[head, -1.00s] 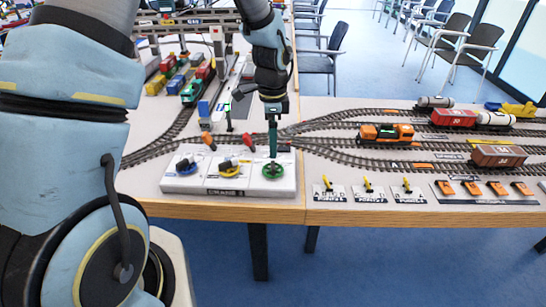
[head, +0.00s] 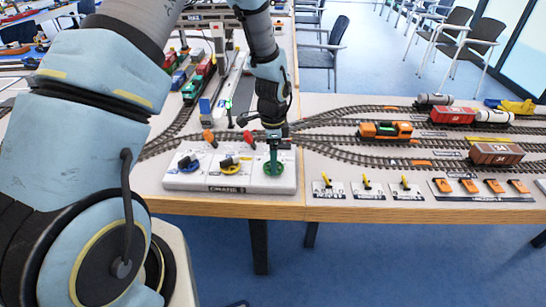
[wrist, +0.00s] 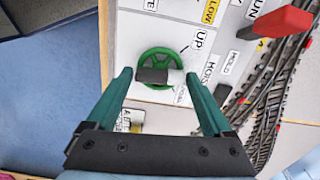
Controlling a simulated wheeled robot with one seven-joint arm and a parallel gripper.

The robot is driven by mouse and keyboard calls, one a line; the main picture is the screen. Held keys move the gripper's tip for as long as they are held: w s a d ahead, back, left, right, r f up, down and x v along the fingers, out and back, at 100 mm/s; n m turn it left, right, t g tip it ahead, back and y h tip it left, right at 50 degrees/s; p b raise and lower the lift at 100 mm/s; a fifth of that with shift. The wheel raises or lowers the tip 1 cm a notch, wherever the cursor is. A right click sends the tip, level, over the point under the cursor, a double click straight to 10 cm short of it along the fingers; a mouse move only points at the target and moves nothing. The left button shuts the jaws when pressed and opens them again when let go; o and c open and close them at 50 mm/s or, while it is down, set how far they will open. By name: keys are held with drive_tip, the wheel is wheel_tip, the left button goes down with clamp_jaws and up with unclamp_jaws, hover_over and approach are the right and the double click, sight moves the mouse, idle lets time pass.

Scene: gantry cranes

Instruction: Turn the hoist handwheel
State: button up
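The hoist handwheel is a small green spoked wheel (head: 267,169) at the right end of a white control panel (head: 240,187). My gripper (head: 274,156) points down over the wheel in the head view. In the wrist view my gripper (wrist: 158,76) is open, its two green fingers apart on either side of the wheel's near part. Nothing is held between them. Whether the fingers touch the rim I cannot tell.
A blue-based knob (head: 187,162) and a yellow-based knob (head: 229,163) sit left of the wheel. Model tracks with trains (head: 386,130) fill the right. The table edge (head: 400,215) is in front.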

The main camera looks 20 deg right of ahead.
drive_tip(key=c, duration=1)
drive_tip(key=shift+o, duration=0.2)
drive_tip(key=shift+n, duration=0.4)
drive_tip(key=n+b, duration=0.1)
drive_tip(key=n, duration=0.1)
drive_tip(key=shift+n+b, duration=0.4)
drive_tip(key=n+b, duration=0.1)
drive_tip(key=n, duration=0.4)
drive_tip(key=o, duration=1.2)
drive_tip(key=shift+o, duration=0.2)
drive_tip(key=shift+r+b, duration=0.1)
drive_tip(key=shift+b, duration=0.2)
wheel_tip(320, 180, up, 11)
drive_tip(key=b, duration=0.2)
